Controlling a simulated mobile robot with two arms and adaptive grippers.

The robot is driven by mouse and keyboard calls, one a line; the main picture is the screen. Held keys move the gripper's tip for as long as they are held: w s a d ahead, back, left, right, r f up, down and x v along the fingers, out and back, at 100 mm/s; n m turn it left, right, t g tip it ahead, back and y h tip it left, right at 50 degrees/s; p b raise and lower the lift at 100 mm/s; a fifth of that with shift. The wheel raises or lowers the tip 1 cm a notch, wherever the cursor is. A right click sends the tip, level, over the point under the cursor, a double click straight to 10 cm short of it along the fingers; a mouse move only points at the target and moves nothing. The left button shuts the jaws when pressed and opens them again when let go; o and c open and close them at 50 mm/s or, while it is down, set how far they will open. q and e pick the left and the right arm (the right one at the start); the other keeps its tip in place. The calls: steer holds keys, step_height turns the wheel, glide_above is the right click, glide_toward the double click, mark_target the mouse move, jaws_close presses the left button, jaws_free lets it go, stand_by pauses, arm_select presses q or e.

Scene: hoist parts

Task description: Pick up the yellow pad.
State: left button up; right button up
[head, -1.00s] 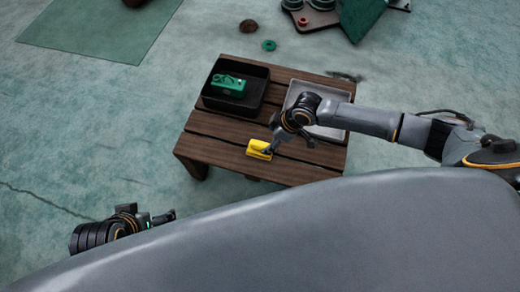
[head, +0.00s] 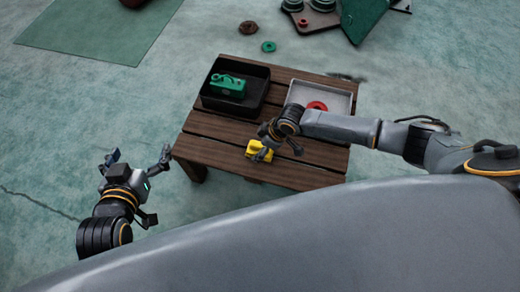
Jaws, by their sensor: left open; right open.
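The yellow pad (head: 254,148) lies on the front part of the brown slatted wooden table (head: 214,148). My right gripper (head: 279,153) is open over the pad's right side. One finger overlaps the pad in the head view and hides part of it; the other finger is to the right of the pad. I cannot tell whether the finger touches the pad. My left gripper (head: 138,156) is open and empty, off the table's left edge, with its fingers pointing up in the picture.
A black tray (head: 209,101) with a green part (head: 229,86) stands at the table's back left. A grey tray (head: 342,96) with a red ring (head: 317,106) is at the back right. A green ring (head: 268,46) and a brown piece (head: 249,28) lie on the floor behind.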

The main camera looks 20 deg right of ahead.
mark_target(271, 153)
steer(key=shift+w+a+f, duration=0.1)
steer(key=shift+f, duration=0.1)
arm_select(q)
steer(key=shift+w+d+r+t, duration=0.15)
steer(key=shift+w+r+t, duration=0.15)
steer(key=shift+r, duration=0.15)
arm_select(e)
steer(key=c, duration=1.2)
steer(key=shift+c, duration=0.3)
